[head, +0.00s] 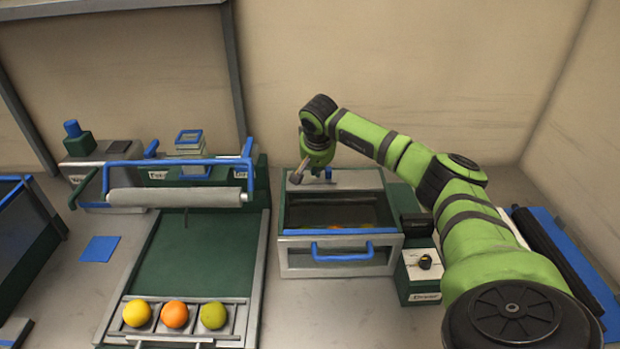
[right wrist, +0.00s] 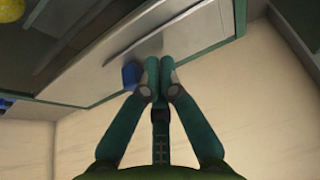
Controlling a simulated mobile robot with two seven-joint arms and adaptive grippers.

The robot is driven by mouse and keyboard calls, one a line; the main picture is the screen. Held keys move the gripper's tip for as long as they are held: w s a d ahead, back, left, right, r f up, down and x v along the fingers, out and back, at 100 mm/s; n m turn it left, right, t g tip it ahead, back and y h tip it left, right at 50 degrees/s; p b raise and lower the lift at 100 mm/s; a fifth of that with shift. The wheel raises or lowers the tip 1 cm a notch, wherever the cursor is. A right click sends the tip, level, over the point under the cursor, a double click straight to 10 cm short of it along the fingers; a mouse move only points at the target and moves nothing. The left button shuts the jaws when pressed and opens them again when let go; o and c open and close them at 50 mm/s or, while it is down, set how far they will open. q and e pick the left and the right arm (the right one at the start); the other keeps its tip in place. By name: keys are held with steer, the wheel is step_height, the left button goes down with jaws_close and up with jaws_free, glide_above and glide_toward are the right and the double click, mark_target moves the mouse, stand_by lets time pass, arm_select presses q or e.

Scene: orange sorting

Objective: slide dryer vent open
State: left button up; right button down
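The dryer (head: 284,262) is a grey and green box with a dark window on top and a blue-handled drawer in front. At the back of its top is a grey panel (head: 350,180) with a small blue tab (head: 328,173), which appears to be the vent's. My right gripper (head: 297,178) is over the panel's left part, left of the tab. In the right wrist view its fingers (right wrist: 165,64) are together with nothing visible between them. The blue tab (right wrist: 131,75) is right beside them; I cannot tell whether they touch. My left gripper is not in view.
A wall is close behind.

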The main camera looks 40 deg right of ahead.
stand_by(0.3)
steer(key=shift+s+d, duration=0.95)
steer(key=shift+d, duration=0.2)
steer(key=shift+s+d, duration=0.95)
steer(key=shift+d, duration=0.15)
steer(key=shift+s+d+f+b, duration=0.1)
steer(key=shift+s+d+b, duration=0.15)
steer(key=shift+s+d, duration=0.95)
steer(key=shift+s+d+b, duration=0.2)
steer(key=shift+s+d, duration=0.75)
steer(key=shift+d, duration=0.4)
step_height(320, 180, up, 7)
steer(key=a+p, duration=0.1)
steer(key=p, duration=0.5)
steer(key=shift+w+p, duration=0.35)
steer(key=shift+w, duration=0.05)
